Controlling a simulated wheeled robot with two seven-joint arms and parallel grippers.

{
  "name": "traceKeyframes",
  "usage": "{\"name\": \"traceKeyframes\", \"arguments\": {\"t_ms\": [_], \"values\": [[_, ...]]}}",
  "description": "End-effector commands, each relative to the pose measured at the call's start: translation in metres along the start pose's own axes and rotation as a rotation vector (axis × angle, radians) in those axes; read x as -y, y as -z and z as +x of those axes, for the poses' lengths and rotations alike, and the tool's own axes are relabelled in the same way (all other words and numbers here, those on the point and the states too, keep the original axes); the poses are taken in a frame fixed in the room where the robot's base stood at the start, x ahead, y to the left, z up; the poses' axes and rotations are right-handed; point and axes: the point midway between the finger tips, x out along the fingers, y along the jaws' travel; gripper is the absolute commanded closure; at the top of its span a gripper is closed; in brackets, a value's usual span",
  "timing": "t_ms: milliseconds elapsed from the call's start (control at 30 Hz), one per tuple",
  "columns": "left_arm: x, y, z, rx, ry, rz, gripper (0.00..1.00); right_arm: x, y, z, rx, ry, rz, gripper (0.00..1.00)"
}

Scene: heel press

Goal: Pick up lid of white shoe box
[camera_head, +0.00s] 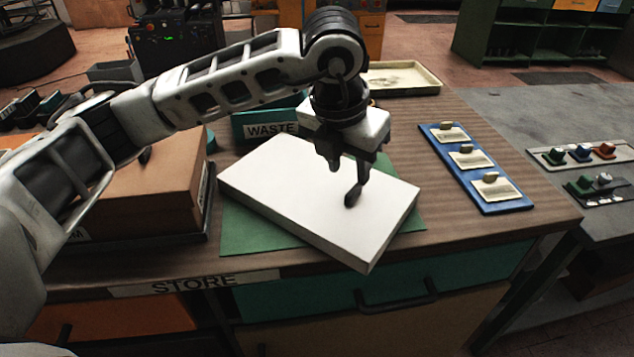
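A white shoe box (290,208) sits askew on a green mat (240,232) on the wooden workbench. Its flat white top is the lid (285,180); I cannot make out a seam between lid and box. My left gripper (345,182) reaches in from the left and points down over the right half of the lid. Its fingers are apart with nothing seen between them. I cannot tell whether a fingertip touches the lid. My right gripper is not in view.
A brown box (150,195) stands left under my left arm. A bin marked WASTE (268,125) is behind the white box. A blue board (475,165) with several tagged pieces lies right, and a shallow tray (402,78) at the back. Bare bench shows at front right.

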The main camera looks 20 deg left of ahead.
Motion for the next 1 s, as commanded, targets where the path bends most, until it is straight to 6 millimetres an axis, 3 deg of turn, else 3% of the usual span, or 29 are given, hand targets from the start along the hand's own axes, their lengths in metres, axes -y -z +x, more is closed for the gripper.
{"name": "traceKeyframes", "arguments": {"t_ms": [300, 567, 600, 733, 1000], "values": [[0.006, 0.002, 0.043, -0.003, 0.001, -0.001, 0.64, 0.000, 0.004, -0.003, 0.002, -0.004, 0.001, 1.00], [0.006, 0.002, 0.047, -0.001, 0.001, 0.000, 0.64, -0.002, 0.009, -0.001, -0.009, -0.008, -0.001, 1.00], [0.006, 0.002, 0.047, -0.001, 0.001, 0.000, 0.66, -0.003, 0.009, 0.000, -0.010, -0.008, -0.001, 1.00], [0.006, 0.002, 0.047, -0.001, 0.001, 0.001, 1.00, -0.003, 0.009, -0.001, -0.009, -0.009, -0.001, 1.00], [0.006, 0.002, 0.047, 0.000, 0.001, 0.001, 1.00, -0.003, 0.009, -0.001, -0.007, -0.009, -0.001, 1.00]]}}
